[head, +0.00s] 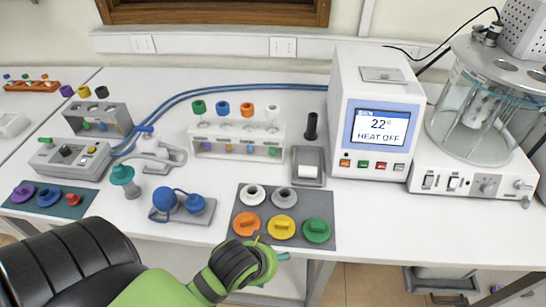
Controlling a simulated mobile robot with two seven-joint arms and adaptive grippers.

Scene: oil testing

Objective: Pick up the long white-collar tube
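A tube with a white collar (272,112) stands upright at the right end of the white rack (236,133), right of tubes with green, blue and orange collars. Its lower part is mostly hidden by the rack, so its length is hard to judge. A white ring-shaped piece (252,194) also sits on the grey mat (318,207). My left gripper (284,257) is low at the front edge of the table, in front of the mat and well away from the rack. Its fingers are mostly hidden behind the wrist. My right gripper is out of view.
A heater box reading 22° HEAT OFF (380,127) and a glass bath (470,130) stand at the right. A black upright piece (311,126) and a small grey box (307,166) are beside the rack. Orange, yellow and green caps lie on the mat. Blue hoses run behind.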

